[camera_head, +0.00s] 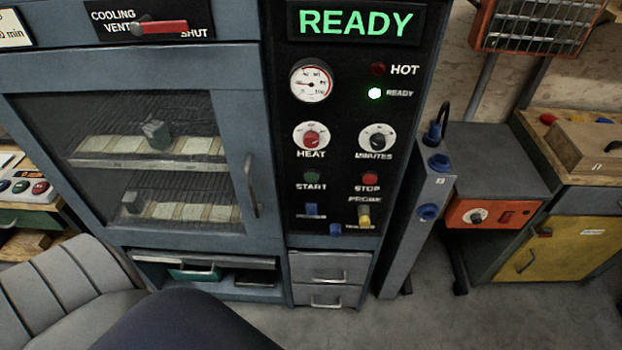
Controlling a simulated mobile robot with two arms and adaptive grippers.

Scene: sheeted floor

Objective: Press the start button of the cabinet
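The cabinet (250,130) is a grey-blue oven-like unit with a glazed door on its left and a black control panel on its right. The start button (312,177) is a small green button above the label START, left of the red stop button (370,178). A lit display (355,24) reads READY in green, and a small green lamp (375,93) beside the word READY is lit. The HOT lamp (378,69) is dark red. The door looks closed. Neither of my grippers is in view.
A heat knob (311,139) and a minutes knob (376,138) sit above the buttons. A grey post (415,220) with blue sockets stands right of the cabinet. A ribbed grey seat-like shape (60,290) is at lower left. Grey floor (400,325) is open at lower right.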

